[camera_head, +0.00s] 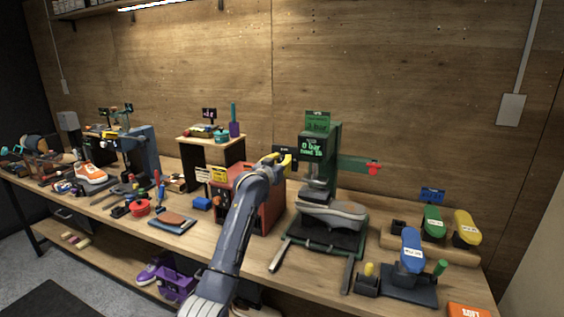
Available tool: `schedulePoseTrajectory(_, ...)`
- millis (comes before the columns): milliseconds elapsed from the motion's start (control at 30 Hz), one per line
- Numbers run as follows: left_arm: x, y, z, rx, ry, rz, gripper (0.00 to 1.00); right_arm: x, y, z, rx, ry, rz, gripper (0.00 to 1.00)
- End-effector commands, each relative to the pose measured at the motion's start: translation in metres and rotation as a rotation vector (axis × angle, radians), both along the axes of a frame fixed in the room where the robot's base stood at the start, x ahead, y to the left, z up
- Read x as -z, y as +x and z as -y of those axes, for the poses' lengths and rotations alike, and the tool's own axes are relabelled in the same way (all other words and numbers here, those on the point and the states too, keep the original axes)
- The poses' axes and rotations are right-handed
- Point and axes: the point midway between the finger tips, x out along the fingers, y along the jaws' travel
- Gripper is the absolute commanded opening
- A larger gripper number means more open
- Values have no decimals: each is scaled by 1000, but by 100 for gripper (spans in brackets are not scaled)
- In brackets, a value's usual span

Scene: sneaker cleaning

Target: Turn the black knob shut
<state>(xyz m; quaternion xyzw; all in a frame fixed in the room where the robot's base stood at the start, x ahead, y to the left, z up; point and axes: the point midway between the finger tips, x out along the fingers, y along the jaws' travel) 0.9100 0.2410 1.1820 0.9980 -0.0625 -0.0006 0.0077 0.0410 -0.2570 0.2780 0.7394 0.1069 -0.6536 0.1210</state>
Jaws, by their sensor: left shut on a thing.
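My left gripper (278,161) is beside the green press (333,150), just left of its upright and above the red box (266,212). It is shut on a small dark part at its yellow fingertips, seemingly the black knob (289,153). The fingers and wrist hide most of this part, so how far it is turned cannot be told. The press's display (312,146) shows green text that reads "0 bar" on its first line. A grey shoe (333,212) lies under the press head. My right gripper is not in view.
A red knob (373,169) sits on a green bar right of the press. An orange sneaker (90,174) and several small tools crowd the left. A small raised shelf (210,140) stands behind.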

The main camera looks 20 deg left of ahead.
Motion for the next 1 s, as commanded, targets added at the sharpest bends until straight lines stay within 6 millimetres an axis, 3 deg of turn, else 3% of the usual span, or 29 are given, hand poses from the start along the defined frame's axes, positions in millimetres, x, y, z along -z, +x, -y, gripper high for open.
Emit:
schedulePoseTrajectory(33, 0, 0, 0, 0, -1, 0, 0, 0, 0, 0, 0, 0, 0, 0)
schedulePoseTrajectory(67, 0, 0, 0, 0, -1, 0, 23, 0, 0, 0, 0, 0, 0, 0)
schedulePoseTrajectory(300, 0, 0, 0, 0, 0, 0, 51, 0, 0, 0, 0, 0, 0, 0)
schedulePoseTrajectory(667, 0, -3, 0, 0, 1, 0, 52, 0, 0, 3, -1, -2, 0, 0)
schedulePoseTrajectory(1000, 0, -43, -5, 0, 1, 1, 52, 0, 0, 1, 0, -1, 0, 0)
